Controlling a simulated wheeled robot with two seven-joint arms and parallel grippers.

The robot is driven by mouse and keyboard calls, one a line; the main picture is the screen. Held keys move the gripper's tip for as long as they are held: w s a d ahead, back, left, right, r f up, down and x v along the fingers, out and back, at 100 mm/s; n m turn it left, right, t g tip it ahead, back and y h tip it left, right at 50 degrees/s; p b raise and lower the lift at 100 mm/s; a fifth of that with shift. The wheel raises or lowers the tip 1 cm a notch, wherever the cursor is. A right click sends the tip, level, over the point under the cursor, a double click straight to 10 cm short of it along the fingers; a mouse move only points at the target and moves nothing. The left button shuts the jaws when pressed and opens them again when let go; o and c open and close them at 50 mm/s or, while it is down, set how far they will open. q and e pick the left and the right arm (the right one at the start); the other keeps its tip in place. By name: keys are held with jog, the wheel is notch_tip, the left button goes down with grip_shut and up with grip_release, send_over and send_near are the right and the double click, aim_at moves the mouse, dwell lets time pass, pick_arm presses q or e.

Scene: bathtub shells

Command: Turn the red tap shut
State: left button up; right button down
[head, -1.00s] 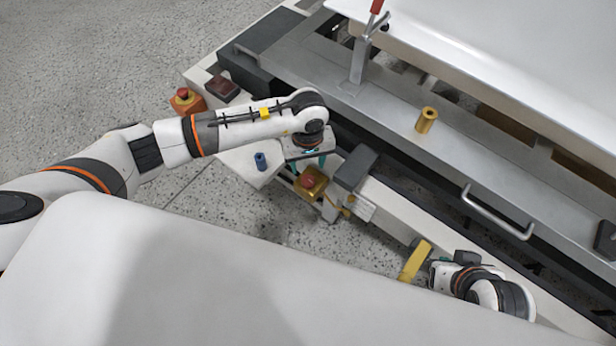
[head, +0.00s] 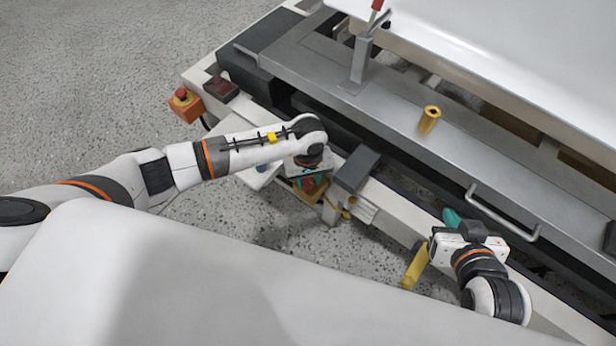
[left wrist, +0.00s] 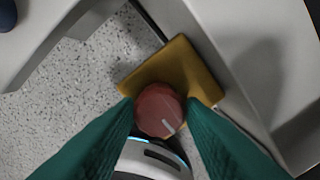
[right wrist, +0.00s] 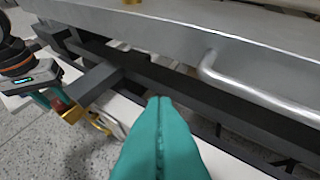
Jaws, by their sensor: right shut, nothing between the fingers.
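The red tap (left wrist: 157,112) is a round knob with a pale line on its face, set on a yellow plate (left wrist: 205,75). In the head view the tap (head: 308,184) is partly hidden under my left gripper (head: 310,174). In the left wrist view, the teal fingers of my left gripper (left wrist: 159,104) are open, one on each side of the knob. I cannot tell whether they touch it. My right gripper (head: 452,217) is shut and empty at the bench's near edge, right of the tap. Its closed fingertips show in the right wrist view (right wrist: 160,101).
A grey block (head: 357,168) stands right of the tap. A metal handle (head: 500,214) lies beyond my right gripper. A yellow bar (head: 415,268) sits beside my right wrist. A brass cylinder (head: 429,119) and a red-handled lever (head: 362,55) stand on the bench's metal rail.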

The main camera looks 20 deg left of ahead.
pick_arm(q)
jog(key=c, duration=0.5)
jog(key=shift+n, duration=0.4)
pick_arm(e)
jog(key=shift+s+f, duration=0.1)
pick_arm(q)
jog(key=n, duration=0.2)
jog(key=shift+n, duration=0.3)
jog(key=n+p, duration=0.1)
jog(key=n, duration=0.2)
jog(key=shift+n, duration=0.4)
jog(key=n+p, duration=0.2)
jog(key=n, duration=0.5)
jog(key=shift+r, duration=0.1)
jog(key=shift+w+n+p, duration=0.1)
jog(key=shift+n+p, duration=0.45)
jog(key=shift+n, duration=1.35)
pick_arm(e)
jog(key=s+d+f+g+h, duration=0.1)
jog(key=s+g, duration=0.2)
jog(key=s, duration=0.2)
jog(key=s+d+f+g, duration=0.2)
jog(key=s+g, duration=0.2)
jog(key=s, duration=0.1)
jog(key=shift+s+d+h, duration=0.25)
jog(key=shift+d+h, duration=0.05)
jog(key=shift+h, duration=0.1)
